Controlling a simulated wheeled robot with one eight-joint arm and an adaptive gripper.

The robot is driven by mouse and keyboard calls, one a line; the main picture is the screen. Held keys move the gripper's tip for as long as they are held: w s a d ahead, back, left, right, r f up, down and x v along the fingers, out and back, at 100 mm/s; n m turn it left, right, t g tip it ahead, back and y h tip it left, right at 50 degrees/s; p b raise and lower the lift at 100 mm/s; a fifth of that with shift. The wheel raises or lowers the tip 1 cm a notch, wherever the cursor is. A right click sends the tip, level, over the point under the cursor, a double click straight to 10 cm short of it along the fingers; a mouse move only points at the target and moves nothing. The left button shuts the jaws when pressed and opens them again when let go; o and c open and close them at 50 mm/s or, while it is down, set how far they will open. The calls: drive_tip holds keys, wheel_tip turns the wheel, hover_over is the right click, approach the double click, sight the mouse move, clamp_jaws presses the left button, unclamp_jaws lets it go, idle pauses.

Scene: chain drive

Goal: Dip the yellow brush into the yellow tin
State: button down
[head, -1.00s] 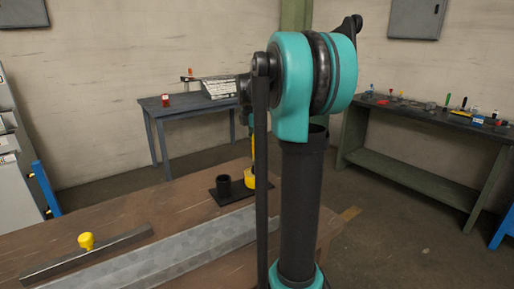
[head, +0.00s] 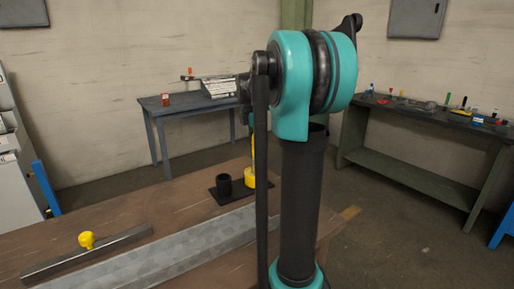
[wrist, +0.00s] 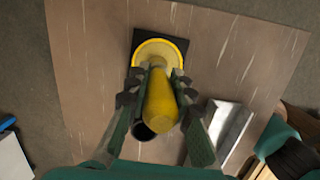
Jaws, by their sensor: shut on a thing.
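The yellow brush (wrist: 160,105) is held between the fingers of my gripper (wrist: 157,92), which is shut on it. In the wrist view the brush's far end overlaps the yellow tin (wrist: 178,46); how deep it reaches is hidden. In the head view the yellow tin (head: 248,178) stands on a dark plate, and a thin yellow part of the brush (head: 253,146) shows right above it. My arm hides most of the gripper and part of the tin there.
A black cup (head: 224,185) stands beside the tin on the dark plate (head: 222,199). A grey metal channel (head: 170,250) and a dark bar (head: 60,265) with a yellow knob (head: 86,240) lie on the brown table (head: 125,206). Two workbenches stand behind.

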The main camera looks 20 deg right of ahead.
drive_tip(key=shift+r, duration=3.5)
